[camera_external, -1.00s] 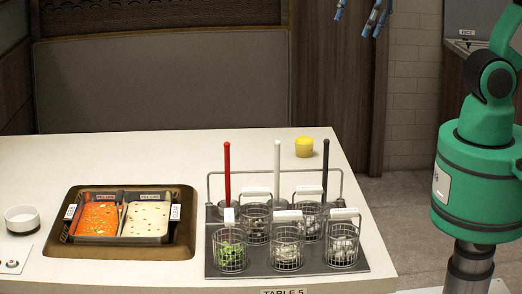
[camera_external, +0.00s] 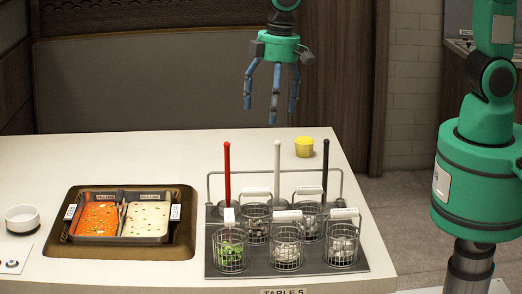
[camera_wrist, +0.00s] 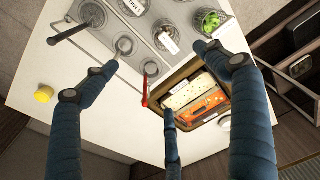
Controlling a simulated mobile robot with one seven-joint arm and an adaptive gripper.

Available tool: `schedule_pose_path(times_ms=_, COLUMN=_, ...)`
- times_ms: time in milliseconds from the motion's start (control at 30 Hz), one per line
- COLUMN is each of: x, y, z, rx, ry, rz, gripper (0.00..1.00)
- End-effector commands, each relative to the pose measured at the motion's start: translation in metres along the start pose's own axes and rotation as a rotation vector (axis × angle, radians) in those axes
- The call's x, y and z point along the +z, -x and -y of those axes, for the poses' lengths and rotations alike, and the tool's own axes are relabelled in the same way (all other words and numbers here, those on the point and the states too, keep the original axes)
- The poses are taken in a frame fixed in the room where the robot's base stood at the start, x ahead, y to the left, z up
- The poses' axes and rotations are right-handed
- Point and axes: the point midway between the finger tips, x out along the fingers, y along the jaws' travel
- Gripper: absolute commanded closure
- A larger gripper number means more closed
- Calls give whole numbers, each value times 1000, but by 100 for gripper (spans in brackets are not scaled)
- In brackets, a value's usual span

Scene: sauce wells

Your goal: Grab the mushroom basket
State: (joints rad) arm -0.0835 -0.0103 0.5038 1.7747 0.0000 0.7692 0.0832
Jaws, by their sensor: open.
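Several wire baskets with white handles stand upright on a dark rack tray (camera_external: 215,262) at the right of the table. The front-left basket (camera_external: 231,253) holds green vegetables. The front-middle basket (camera_external: 287,248) and front-right basket (camera_external: 342,246) hold pale pieces. A back-left basket (camera_external: 257,226) and a back-right basket (camera_external: 309,222) hold greyish or dark pieces, partly hidden by the front row. I cannot tell for sure which holds mushrooms; the labels are too small to read. My gripper (camera_external: 271,108) is open and empty, its blue fingers pointing down, high beyond the rack. The wrist view shows its fingers (camera_wrist: 152,100) spread.
A two-part pot (camera_external: 122,239) with orange and white broth sits left of the rack. Red (camera_external: 227,170), white (camera_external: 277,170) and black (camera_external: 325,170) upright handles and a metal rail stand behind the baskets. A yellow cup (camera_external: 304,147) and white bowl (camera_external: 22,218) are on the table.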

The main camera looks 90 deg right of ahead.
Motion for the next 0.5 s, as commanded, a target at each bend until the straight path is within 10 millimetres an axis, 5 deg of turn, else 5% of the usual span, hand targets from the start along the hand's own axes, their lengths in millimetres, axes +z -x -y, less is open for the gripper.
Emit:
schedule_pose_path(times_ms=200, x=-21, y=-76, z=10, rx=5, ry=0, rz=63, gripper=14)
schedule_pose_path(times_ms=500, x=-29, y=-130, z=17, rx=8, ry=0, rz=102, gripper=14)
